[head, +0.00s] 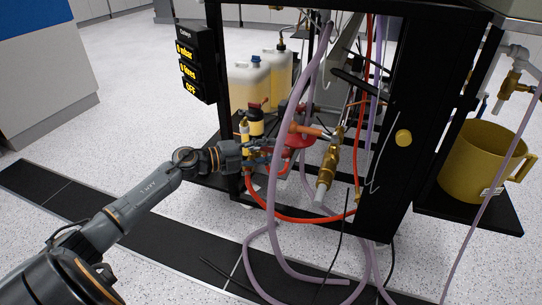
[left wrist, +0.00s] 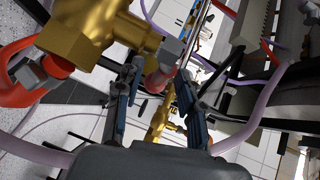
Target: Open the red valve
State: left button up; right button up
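A red part (head: 299,141), which looks like the red valve, sits among brass fittings and hoses inside the black frame. A pale hose partly covers it. My left gripper (head: 262,147) reaches in from the left and is just left of it. In the left wrist view, my left gripper (left wrist: 157,88) has its two fingers apart. A small red rounded piece (left wrist: 157,80) with a grey metal end shows between the fingertips; I cannot tell whether they touch it. A large brass fitting (left wrist: 85,30) is close by at upper left. My right gripper is not in view.
A red hose (head: 300,219) and pale purple hoses (head: 275,185) hang in front of the rig. A brass valve (head: 331,160) is right of the red part. A black display box (head: 190,62) is above the arm. A yellow jug (head: 480,160) stands at right.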

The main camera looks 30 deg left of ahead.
pick_arm(q)
jog(key=shift+w+d, duration=0.35)
jog(key=shift+w, duration=0.2)
grip_shut()
